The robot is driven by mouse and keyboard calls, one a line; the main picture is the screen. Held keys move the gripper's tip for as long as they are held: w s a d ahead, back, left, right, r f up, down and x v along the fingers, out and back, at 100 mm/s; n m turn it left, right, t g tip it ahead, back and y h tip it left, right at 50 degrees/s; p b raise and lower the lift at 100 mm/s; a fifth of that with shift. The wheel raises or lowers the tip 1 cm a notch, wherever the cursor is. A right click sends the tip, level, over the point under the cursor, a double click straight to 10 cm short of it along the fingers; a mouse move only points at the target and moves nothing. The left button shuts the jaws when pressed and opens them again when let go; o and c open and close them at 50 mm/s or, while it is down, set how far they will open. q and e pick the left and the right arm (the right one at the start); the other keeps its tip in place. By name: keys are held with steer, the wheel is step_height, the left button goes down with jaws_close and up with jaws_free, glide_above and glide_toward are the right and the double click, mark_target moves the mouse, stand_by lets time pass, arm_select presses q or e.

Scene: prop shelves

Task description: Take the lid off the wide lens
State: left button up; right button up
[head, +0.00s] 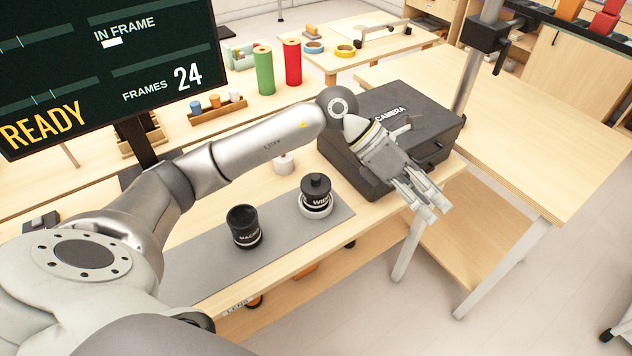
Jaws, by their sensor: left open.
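The wide lens (317,199) is a short black cylinder with "WIDE" lettering, standing upright in a white ring on the grey mat (283,247). A black lid with a small knob (316,181) sits on its top. The macro lens (244,228), a taller black cylinder, stands to its left on the mat with no knob on its top. My left gripper (428,203) is open and empty. It is to the right of the wide lens, in front of the black camera case and near the table's front edge. My right gripper is not in view.
The black camera case (372,172) stands behind and right of the lenses. A small white jar (283,163) stands behind the wide lens. A monitor (100,65) is at the upper left. Green (264,70) and red (293,62) rolls stand farther back. The mat between the lenses is clear.

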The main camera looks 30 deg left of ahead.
arm_select(q)
steer(key=w+a+f+y, duration=0.2)
steer(key=a+y, duration=0.3)
steer(key=a, duration=0.6)
steer(key=r+g+y, duration=0.1)
steer(key=r+y, duration=0.1)
steer(key=y, duration=0.4)
glide_above(316, 176)
steer(key=shift+n, duration=0.4)
steer(key=f, duration=0.3)
steer(key=f+p, duration=0.1)
steer(key=f, duration=0.1)
steer(key=shift+s+a, duration=0.25)
steer(key=shift+a, duration=0.15)
steer(key=shift+d+f, duration=0.15)
steer(key=shift+f, duration=0.4)
steer(key=f+p, duration=0.1)
steer(key=f, duration=0.2)
steer(key=shift+w+d+f+p, duration=0.2)
steer(key=shift+f+p, duration=0.1)
steer(key=shift+p, duration=0.1)
steer(key=shift+f, duration=0.45)
steer(key=shift+c, duration=0.2)
steer(key=c, duration=0.8)
